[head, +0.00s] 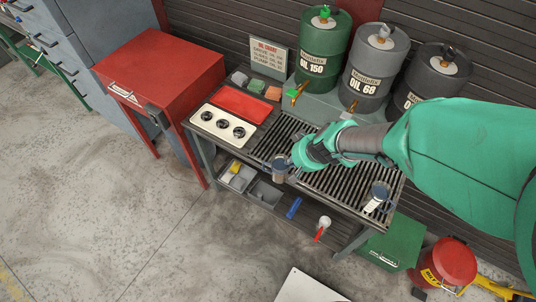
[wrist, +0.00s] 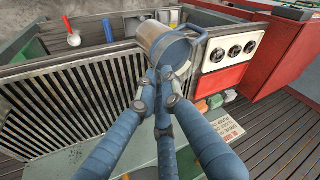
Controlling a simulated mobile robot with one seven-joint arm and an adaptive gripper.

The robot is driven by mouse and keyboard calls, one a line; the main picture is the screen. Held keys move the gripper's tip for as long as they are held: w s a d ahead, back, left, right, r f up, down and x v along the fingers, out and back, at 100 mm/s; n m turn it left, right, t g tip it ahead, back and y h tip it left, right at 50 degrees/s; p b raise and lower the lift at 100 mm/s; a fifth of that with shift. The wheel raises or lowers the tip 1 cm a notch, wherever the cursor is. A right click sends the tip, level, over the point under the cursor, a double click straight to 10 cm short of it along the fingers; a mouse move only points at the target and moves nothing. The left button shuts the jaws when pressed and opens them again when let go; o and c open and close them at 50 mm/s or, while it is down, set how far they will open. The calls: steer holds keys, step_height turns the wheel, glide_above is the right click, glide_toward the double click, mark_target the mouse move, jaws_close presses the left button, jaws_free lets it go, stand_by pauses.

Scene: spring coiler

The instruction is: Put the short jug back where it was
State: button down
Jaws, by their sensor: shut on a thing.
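A short metal jug (head: 279,171) is at the front edge of the slatted bench top (head: 340,185), left of its middle. In the wrist view the jug (wrist: 160,46) appears at the top middle, with its open mouth and a blue-grey handle on its right. My gripper (head: 291,165) reaches it from the back right; its fingers (wrist: 160,78) are closed on the jug's near side. I cannot tell whether the jug's base touches the slats. A second metal jug (head: 377,196) with a pale label stands at the right end of the slats.
Three oil drums, green (head: 324,48), grey (head: 366,72) and dark (head: 428,75), stand behind the slats. A cream panel with black knobs (head: 222,126) and a red tray (head: 243,103) lie left. A lower shelf (head: 240,200) holds grey bins. The slats between the jugs look clear.

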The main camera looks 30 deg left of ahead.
steer(key=shift+s, duration=0.95)
steer(key=shift+w+f, duration=0.1)
steer(key=w+a+f+p, duration=0.1)
steer(key=w+a, duration=0.9)
steer(key=w, duration=0.1)
steer(key=shift+a+f, duration=0.2)
steer(key=shift+a, duration=0.1)
steer(key=shift+w+a+f+b, duration=0.1)
steer(key=shift+f+b, duration=0.05)
steer(key=shift+f, duration=0.75)
steer(key=shift+w+a+f+b, duration=0.1)
steer(key=shift+f+b, duration=0.05)
steer(key=shift+f, duration=0.85)
steer(key=c, duration=1.9)
jaws_free()
